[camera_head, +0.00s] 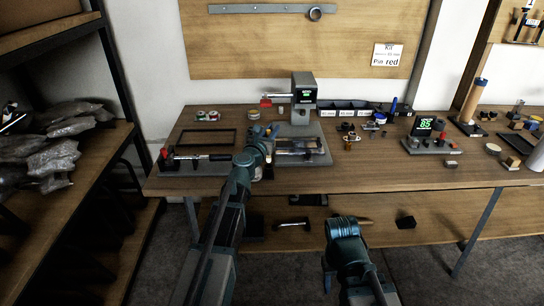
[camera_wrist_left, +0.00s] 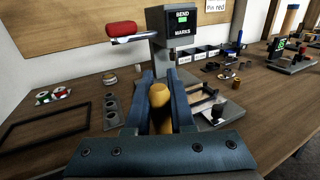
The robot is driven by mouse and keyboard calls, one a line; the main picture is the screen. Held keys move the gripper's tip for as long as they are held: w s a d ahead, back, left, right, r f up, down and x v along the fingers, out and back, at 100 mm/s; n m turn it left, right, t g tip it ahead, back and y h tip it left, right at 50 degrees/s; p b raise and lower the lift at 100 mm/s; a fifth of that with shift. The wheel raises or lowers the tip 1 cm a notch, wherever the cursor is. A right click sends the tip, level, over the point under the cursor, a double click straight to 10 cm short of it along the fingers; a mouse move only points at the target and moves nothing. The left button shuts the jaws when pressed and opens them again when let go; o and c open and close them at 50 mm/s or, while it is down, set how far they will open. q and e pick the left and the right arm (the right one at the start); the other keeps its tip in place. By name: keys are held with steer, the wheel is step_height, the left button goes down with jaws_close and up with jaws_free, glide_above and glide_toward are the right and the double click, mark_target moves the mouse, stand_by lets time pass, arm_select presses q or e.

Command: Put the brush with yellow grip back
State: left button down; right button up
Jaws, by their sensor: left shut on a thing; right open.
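The yellow grip of the brush (camera_wrist_left: 160,95) stands between the fingers of my left gripper (camera_wrist_left: 164,88) in the left wrist view. My left gripper is shut on it. In the head view my left gripper (camera_head: 266,133) is over the middle of the workbench, in front of the grey machine; the brush cannot be made out there. The brush's far end is hidden in the wrist view. My right gripper (camera_head: 345,227) is in front of the bench, lower than its top, away from the brush; it is open, and its fingers are hard to make out.
The workbench (camera_head: 420,178) holds a grey machine (camera_head: 303,103) with a red-handled lever (camera_wrist_left: 122,29), a dark empty frame (camera_head: 207,138), blue-black bins (camera_head: 350,108) and a green-lit display (camera_head: 424,125). A shelf with grey bags (camera_head: 60,160) stands at left. The bench's front edge is clear.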

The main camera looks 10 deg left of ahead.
arm_select(q)
step_height(320, 180, down, 6)
steer(key=b, duration=0.5)
steer(key=shift+f, duration=0.2)
steer(key=shift+f, duration=0.1)
steer(key=shift+f+b, duration=0.15)
steer(key=shift+b, duration=0.15)
steer(key=c, duration=0.8)
jaws_free()
steer(key=shift+o, duration=0.2)
steer(key=s+a, duration=0.1)
steer(key=s, duration=1.1)
steer(key=shift+a+r, duration=0.2)
steer(key=shift+r, duration=0.1)
